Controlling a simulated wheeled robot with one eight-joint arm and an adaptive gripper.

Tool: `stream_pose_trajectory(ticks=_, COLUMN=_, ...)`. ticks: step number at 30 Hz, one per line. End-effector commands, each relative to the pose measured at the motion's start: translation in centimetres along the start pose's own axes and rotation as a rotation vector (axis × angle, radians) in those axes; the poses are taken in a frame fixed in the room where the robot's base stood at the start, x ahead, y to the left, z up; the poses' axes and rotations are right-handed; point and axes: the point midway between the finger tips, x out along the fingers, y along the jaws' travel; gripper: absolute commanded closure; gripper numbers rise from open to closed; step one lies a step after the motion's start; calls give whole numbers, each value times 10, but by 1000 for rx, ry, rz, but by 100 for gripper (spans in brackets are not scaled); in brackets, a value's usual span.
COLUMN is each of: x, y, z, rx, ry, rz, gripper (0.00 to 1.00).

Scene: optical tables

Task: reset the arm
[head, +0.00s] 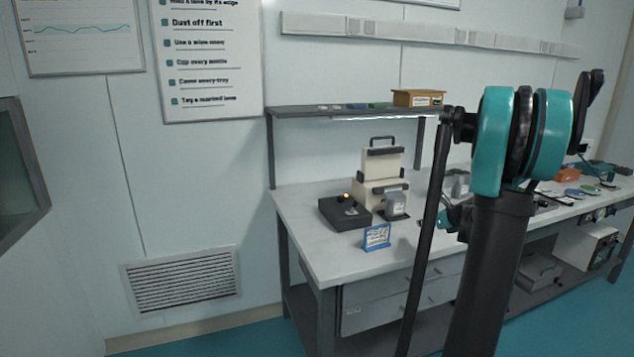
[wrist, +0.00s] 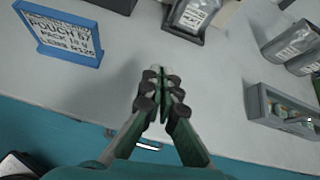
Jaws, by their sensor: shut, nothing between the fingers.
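My arm stands raised on the right of the head view, with a teal joint and dark links in front of the bench. My gripper (wrist: 160,78) is in the middle of the wrist view. Its fingers are closed together with nothing between them, above the pale worktop (wrist: 115,75) near its front edge. In the head view my gripper is mostly hidden behind my own arm.
A blue-framed sign (head: 376,237) stands near the bench's (head: 310,222) front left. A dark control box (head: 344,212), beige case (head: 382,165) and grey pouch (head: 396,204) are behind it. A grey tray (wrist: 262,104) lies right of my gripper. Teal floor is open in front.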

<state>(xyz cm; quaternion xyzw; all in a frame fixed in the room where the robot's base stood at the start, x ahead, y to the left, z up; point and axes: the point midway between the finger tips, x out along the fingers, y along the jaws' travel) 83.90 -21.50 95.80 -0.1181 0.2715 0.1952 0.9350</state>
Motion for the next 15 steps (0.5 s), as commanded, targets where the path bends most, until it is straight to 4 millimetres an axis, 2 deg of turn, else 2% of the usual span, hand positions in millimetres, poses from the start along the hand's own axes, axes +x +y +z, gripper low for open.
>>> stream_pose_trajectory(ticks=8, x=-6, y=56, z=-8, rx=-290, ry=71, rz=51, gripper=100)
stream_pose_trajectory(ticks=11, x=-11, y=82, z=-15, rx=-443, ry=105, rz=83, gripper=100)
stream_pose_trajectory(ticks=15, x=-22, y=129, z=-31, rx=-722, ry=158, rz=147, gripper=100)
